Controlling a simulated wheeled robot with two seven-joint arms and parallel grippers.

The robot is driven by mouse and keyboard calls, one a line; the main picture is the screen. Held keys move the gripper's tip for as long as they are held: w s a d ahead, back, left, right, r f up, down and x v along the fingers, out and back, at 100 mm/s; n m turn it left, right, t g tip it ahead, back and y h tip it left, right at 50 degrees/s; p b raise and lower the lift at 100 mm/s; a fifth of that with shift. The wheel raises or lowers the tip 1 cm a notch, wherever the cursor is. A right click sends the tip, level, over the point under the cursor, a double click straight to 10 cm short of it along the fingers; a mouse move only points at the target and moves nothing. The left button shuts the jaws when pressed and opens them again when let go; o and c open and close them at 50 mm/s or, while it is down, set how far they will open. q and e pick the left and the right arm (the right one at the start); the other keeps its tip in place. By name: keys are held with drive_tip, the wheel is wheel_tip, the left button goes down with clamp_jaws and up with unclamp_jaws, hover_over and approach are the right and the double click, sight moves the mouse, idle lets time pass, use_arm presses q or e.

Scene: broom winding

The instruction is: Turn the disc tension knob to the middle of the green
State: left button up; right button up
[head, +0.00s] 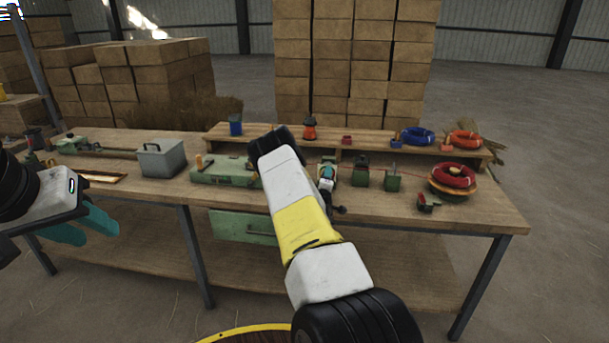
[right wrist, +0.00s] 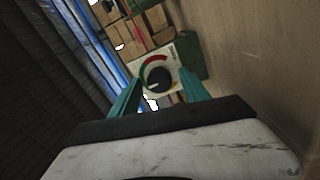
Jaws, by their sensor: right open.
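The disc tension knob (right wrist: 158,79) is a round black knob on a pale plate of a green box, in the right wrist view. A coloured arc (right wrist: 152,62), mostly red as I see it, curves over its top. A small white mark is on the knob's lower left; I cannot tell exactly where it points on the scale. My right gripper (right wrist: 160,74) is open, its teal fingers on either side of the knob; I cannot tell whether they touch it. In the head view my right arm hides most of that box. My left gripper (head: 92,226) is open and empty, left of the workbench front.
The wooden workbench (head: 480,212) carries a grey metal box (head: 162,158), a green device (head: 222,171), small green boxes (head: 393,180), a red wire coil (head: 453,176) and a raised shelf with blue (head: 418,136) and orange (head: 465,139) coils.

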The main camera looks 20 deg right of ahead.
drive_tip(key=v, duration=0.7)
drive_tip(key=shift+s+a, duration=0.15)
drive_tip(key=shift+s, duration=0.2)
